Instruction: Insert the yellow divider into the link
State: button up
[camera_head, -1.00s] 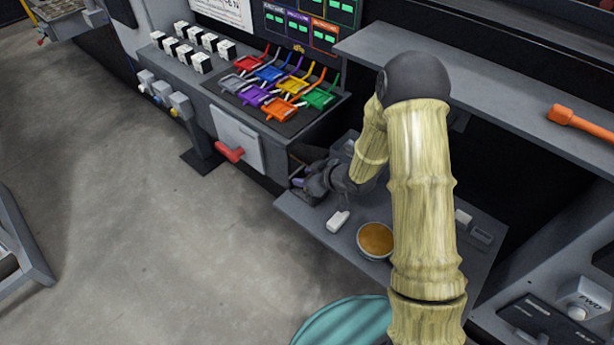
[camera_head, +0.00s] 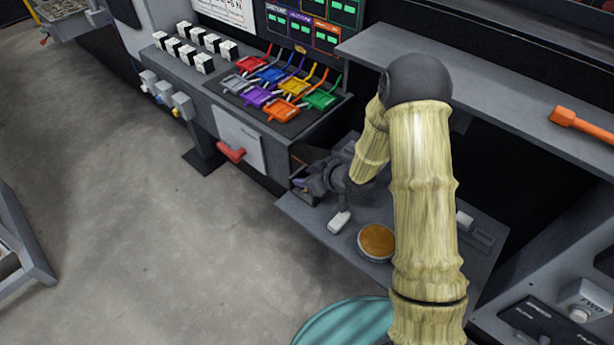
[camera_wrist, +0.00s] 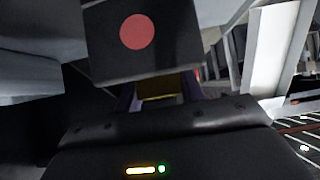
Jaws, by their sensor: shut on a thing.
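My gripper (camera_head: 300,184) is low over the grey lower table, at the dark opening at the end of the bench. In the wrist view its two purple fingers (camera_wrist: 160,92) are shut on a yellow piece, which I take to be the yellow divider (camera_wrist: 157,86). Only a narrow strip of it shows. A dark block with a red disc (camera_wrist: 137,33) covers the view just beyond the fingers. I cannot make out the link, nor whether the yellow piece touches anything. In the head view the divider is too small or hidden.
The lower table (camera_head: 345,243) holds a white block (camera_head: 339,221) and a round orange-topped dish (camera_head: 376,241) close to my arm. The bench has coloured trays (camera_head: 292,85) and a red handle (camera_head: 231,152) on its front. A grey shelf (camera_head: 470,75) runs behind my arm.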

jog(key=shift+f, duration=0.3)
jog(key=shift+r, duration=0.35)
